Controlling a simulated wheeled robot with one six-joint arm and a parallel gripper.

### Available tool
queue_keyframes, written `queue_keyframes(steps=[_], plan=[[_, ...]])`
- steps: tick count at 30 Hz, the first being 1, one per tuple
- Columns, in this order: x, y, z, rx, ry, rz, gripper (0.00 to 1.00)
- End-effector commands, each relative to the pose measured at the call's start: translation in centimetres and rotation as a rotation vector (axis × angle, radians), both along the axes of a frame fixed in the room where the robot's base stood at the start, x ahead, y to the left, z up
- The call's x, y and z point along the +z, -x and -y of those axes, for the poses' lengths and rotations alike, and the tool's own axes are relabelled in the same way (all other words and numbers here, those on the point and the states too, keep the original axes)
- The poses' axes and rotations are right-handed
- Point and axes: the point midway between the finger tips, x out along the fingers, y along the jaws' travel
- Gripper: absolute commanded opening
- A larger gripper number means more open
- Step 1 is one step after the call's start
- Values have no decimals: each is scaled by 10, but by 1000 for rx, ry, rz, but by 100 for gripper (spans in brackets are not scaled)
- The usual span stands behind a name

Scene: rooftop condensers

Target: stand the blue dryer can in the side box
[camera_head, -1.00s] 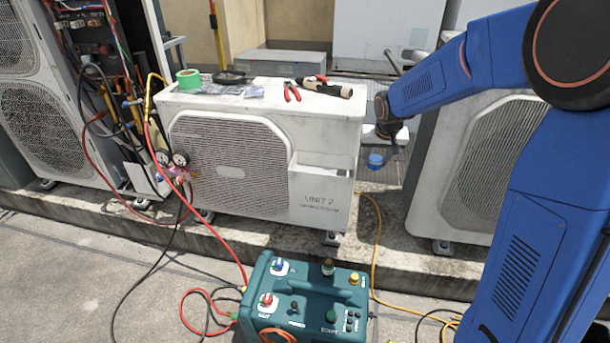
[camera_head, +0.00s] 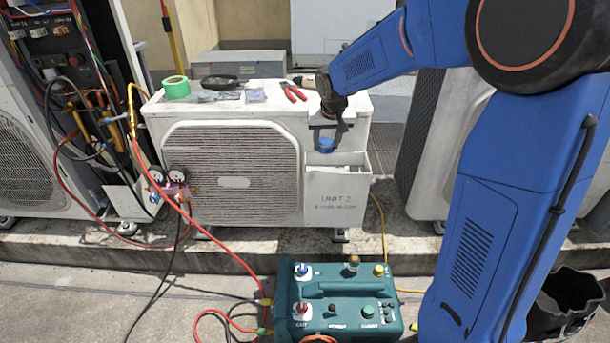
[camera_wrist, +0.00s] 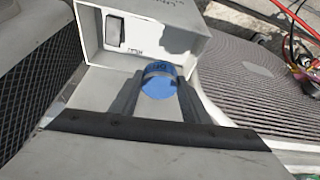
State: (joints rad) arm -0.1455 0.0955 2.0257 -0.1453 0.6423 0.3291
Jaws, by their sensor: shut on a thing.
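The blue dryer can (camera_head: 326,145) is in my gripper (camera_head: 327,132), which is shut on it. It hangs over the open top of the side box, close to the rear of the opening. The side box (camera_head: 336,200) is a white, open-topped box on the right front of the condenser, with "UNIT 2" lettered on its face. In the wrist view the can (camera_wrist: 158,80) sits between the two fingers (camera_wrist: 152,92), its round end towards the camera, with the side box (camera_wrist: 150,35) beyond it. I cannot tell whether the can's lower end is inside the box.
The white condenser (camera_head: 230,180) carries green tape (camera_head: 176,87), a black item (camera_head: 226,80) and red-handled pliers (camera_head: 293,91) on top. A manifold gauge set (camera_head: 168,178) with hoses hangs at its left. A teal machine (camera_head: 336,300) stands on the ground in front.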

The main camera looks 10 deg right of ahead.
Motion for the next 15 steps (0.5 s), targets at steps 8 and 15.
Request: queue_keyframes(steps=[8,15], plan=[[-33,1,0,0,1,-3,19],[-60,1,0,0,0,-1,19]])
